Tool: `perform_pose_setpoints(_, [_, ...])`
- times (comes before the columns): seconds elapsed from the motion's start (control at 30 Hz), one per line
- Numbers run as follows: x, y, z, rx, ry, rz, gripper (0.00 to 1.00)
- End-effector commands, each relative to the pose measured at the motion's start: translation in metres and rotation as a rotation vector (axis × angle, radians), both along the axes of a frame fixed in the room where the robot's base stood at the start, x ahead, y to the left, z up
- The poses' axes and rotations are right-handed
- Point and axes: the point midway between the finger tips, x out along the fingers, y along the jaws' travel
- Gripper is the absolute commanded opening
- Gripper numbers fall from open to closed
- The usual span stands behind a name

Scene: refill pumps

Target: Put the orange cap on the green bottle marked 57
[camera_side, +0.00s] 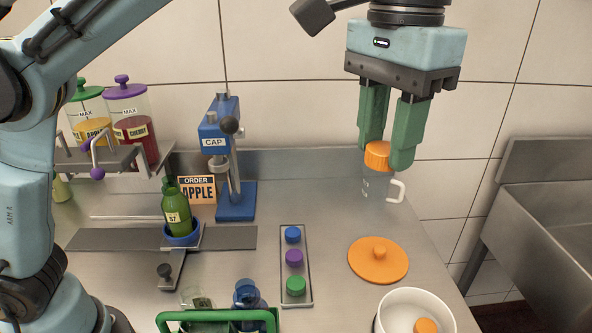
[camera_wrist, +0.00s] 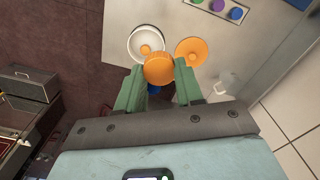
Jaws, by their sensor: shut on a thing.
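My gripper (camera_side: 388,150) is shut on an orange cap (camera_side: 378,156), held high above the right part of the counter. In the wrist view the orange cap (camera_wrist: 159,68) sits between the green fingertips of my gripper (camera_wrist: 159,80). The green bottle marked 57 (camera_side: 177,216) stands slightly tilted in a blue cup holder (camera_side: 183,239), far to the left of my gripper. I see no cap on its neck. The bottle is not seen in the wrist view.
A blue CAP press (camera_side: 218,145) stands behind the bottle beside an ORDER APPLE sign (camera_side: 197,189). A tray (camera_side: 309,270) holds blue, purple and green caps. An orange lid (camera_side: 378,262), a white bowl (camera_side: 387,318) and a clear mug (camera_side: 397,191) lie below my gripper. A green-handled carrier (camera_side: 215,315) is in front.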

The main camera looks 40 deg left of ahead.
Motion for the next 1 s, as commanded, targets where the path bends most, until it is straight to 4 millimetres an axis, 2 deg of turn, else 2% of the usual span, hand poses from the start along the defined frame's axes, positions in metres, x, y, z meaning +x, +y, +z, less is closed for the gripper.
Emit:
perform_pose_setpoints(0.03, [0.01,0.024,0.002,0.0,0.0,0.051,0.19])
perform_pose_setpoints(0.2, [0.031,0.097,0.005,0.0,0.001,0.204,0.19])
perform_pose_setpoints(0.33, [0.036,0.155,0.006,0.0,0.001,0.325,0.19])
perform_pose_setpoints(0.47, [0.032,0.211,0.006,0.0,0.001,0.445,0.19])
perform_pose_setpoints(0.7, [0.004,0.305,0.003,0.0,0.001,0.668,0.19])
perform_pose_setpoints(0.8, [-0.013,0.336,0.0,-0.001,0.001,0.752,0.19])
perform_pose_setpoints(1.0, [-0.045,0.378,-0.005,-0.001,0.001,0.883,0.19])
